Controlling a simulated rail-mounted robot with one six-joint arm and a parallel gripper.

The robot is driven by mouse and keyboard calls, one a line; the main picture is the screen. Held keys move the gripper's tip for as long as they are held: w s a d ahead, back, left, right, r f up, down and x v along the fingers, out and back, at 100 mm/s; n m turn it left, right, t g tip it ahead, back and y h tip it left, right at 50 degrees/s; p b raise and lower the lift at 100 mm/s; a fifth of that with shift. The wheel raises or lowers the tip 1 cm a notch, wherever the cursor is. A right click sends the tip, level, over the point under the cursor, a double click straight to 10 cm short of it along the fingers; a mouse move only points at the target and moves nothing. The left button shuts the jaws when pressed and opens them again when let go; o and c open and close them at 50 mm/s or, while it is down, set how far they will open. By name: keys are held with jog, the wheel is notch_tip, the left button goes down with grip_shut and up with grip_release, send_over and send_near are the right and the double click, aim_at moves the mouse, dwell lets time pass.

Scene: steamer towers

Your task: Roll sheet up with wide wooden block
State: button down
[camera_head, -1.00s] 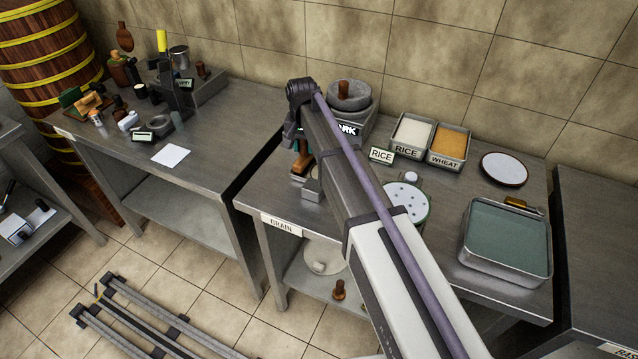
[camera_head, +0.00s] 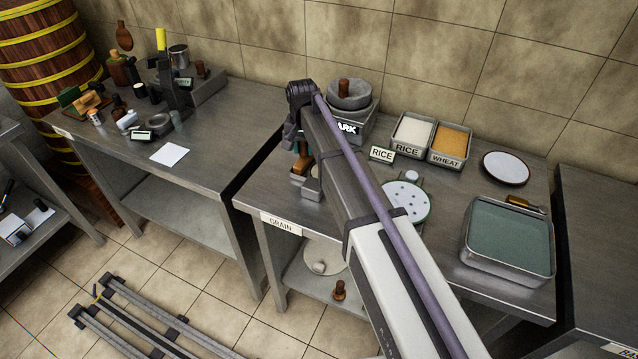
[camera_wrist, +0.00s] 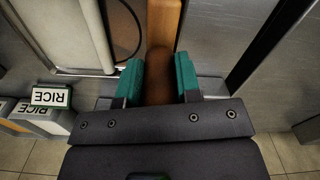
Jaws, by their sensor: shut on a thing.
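My gripper (camera_wrist: 158,79) has green fingertips and is shut on a brown, rounded wooden piece (camera_wrist: 160,76). An orange-brown wooden length (camera_wrist: 164,20) continues beyond it; whether this is the wide wooden block I cannot tell for sure. In the head view the gripper (camera_head: 303,155) is at the left part of the grain table, beside the grey stone mill, and partly hidden by my arm. A flat white sheet (camera_head: 170,155) lies on the left table, well apart from the gripper; I cannot tell if it is the task's sheet.
The grain table (camera_head: 262,190) holds the stone mill (camera_head: 350,95), a rice bin (camera_head: 411,133), a wheat bin (camera_head: 452,145), a dotted round plate (camera_head: 408,203), a white disc (camera_head: 505,168) and a green-filled tray (camera_head: 508,240). A rice sign also shows in the wrist view (camera_wrist: 50,96).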

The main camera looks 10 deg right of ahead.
jog(key=shift+s+d, duration=0.4)
jog(key=shift+d, duration=0.25)
jog(key=shift+s+d, duration=0.4)
jog(key=shift+d, duration=0.2)
jog(key=shift+s+d, duration=0.4)
jog(key=shift+d, duration=0.2)
jog(key=shift+s+d, duration=0.35)
jog(key=shift+d, duration=0.25)
jog(key=shift+s+d+f, duration=0.1)
jog(key=shift+s+d, duration=0.3)
jog(key=shift+d, duration=0.2)
jog(key=shift+s+d, duration=0.4)
jog(key=shift+d, duration=0.25)
